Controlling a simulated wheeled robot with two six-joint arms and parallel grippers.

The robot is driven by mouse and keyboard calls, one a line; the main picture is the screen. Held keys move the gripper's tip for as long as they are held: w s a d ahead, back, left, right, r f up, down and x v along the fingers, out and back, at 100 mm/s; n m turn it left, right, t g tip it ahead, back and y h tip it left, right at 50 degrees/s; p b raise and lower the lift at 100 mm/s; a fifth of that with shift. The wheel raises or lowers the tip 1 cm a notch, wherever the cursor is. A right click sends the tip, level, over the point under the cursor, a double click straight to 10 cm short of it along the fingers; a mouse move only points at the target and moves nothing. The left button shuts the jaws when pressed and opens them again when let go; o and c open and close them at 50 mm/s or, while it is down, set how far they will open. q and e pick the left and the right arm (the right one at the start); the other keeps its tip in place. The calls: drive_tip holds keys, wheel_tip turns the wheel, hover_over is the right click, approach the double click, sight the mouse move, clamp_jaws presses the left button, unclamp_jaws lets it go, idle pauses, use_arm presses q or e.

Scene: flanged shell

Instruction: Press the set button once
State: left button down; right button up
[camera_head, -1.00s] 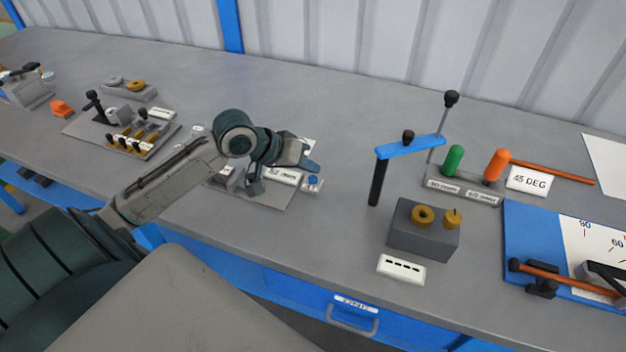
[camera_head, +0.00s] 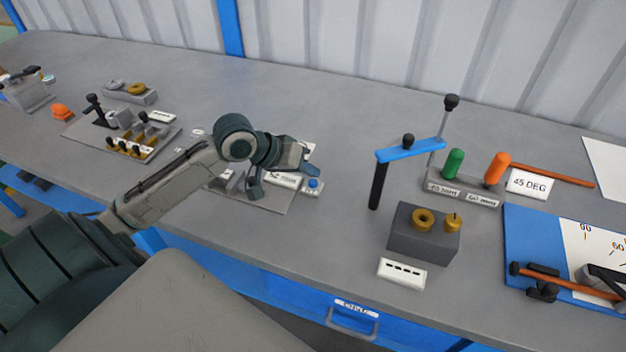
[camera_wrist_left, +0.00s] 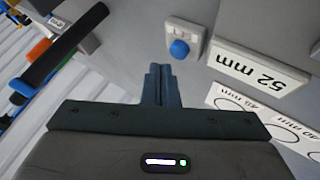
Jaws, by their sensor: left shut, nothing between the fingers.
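A round blue button (camera_head: 313,183) sits on a small pale box at the right end of a grey plate. It also shows in the left wrist view (camera_wrist_left: 180,48), where I see no lettering on it. My left gripper (camera_head: 312,171) is above the plate, just behind the button in the head view. In the left wrist view its two fingers (camera_wrist_left: 160,75) are together and empty, with the button beyond and slightly right of their tips. Whether the fingers touch the box is not clear, but they appear apart from the button. My right gripper is out of view.
A "52 mm" label (camera_wrist_left: 258,68) lies beside the button. A black post with a blue arm (camera_head: 410,149) stands to the right, near a grey block (camera_head: 423,240) with brass parts. A lever panel (camera_head: 125,137) is to the left. Bare table lies between the plate and post.

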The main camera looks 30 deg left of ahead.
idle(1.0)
use_arm(q)
drive_tip(key=shift+f, duration=0.15)
drive_tip(key=shift+f, duration=0.25)
drive_tip(key=shift+f, duration=0.15)
